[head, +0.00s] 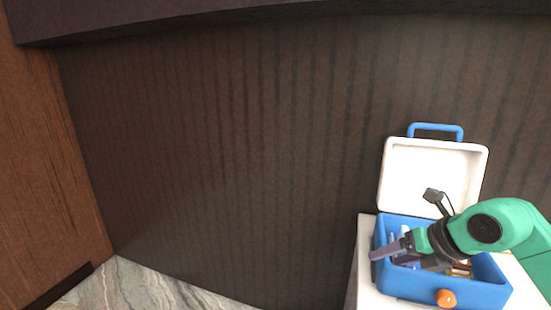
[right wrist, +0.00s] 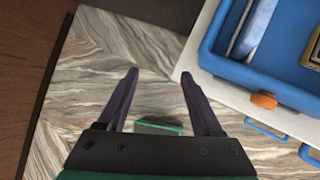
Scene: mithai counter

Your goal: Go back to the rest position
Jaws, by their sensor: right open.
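My right gripper (head: 385,251) reaches in from the right in the head view, in front of and above the blue box. In the right wrist view its two dark fingers (right wrist: 160,100) are spread apart with nothing between them. The marbled floor and a green-edged piece (right wrist: 158,127) show beyond the fingers. My left gripper is not in view.
A blue box (head: 413,287) with an orange knob (head: 446,298) and a raised white lid (head: 432,172) stands on a white cabinet (head: 363,262). Items lie inside it. A dark ribbed panel (head: 230,160) fills the background. Marbled floor (head: 135,288) is clear at lower left.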

